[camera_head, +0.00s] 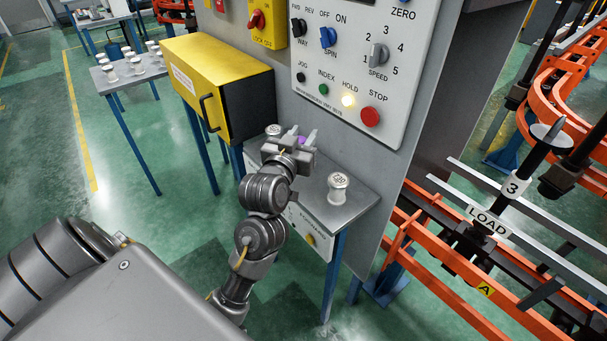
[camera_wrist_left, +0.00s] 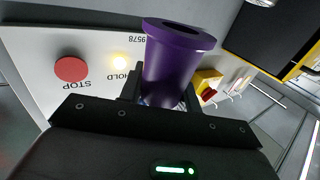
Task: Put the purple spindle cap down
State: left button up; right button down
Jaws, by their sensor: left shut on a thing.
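The purple spindle cap (camera_wrist_left: 178,65) stands up from my left gripper (camera_wrist_left: 165,97) in the left wrist view, its flanged, hollow end away from the palm. The gripper's fingers are shut on its lower body. In the head view only a small purple patch of the cap (camera_head: 302,140) shows between the fingertips of my left gripper (camera_head: 303,138); the arm hides the rest. The gripper is over the back part of a small grey table (camera_head: 352,211) in front of the control panel. Whether the cap touches the tabletop cannot be told. My right gripper is out of view.
A white cap (camera_head: 338,189) stands on the table's right part, another (camera_head: 273,130) at its back left. The control panel (camera_head: 352,75) rises behind. An orange conveyor rail (camera_head: 480,290) runs at right.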

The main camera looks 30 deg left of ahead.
pick_arm(q)
jog(key=w+a+f, duration=0.2)
jog(key=a+f, duration=0.1)
jog(key=a, duration=0.1)
jog(key=w+a+f, duration=0.2)
jog(key=a+f, duration=0.1)
jog(key=a, duration=0.1)
jog(key=w+a+f, duration=0.2)
jog(key=a+f, duration=0.1)
jog(key=a, duration=0.1)
jog(key=shift+f, duration=0.15)
jog(key=shift+w+a+f, duration=0.1)
jog(key=shift+a+f, duration=0.15)
jog(key=shift+f, duration=1.55)
jog(key=shift+f, duration=0.1)
jog(key=o, duration=1)
jog(key=shift+c, duration=0.2)
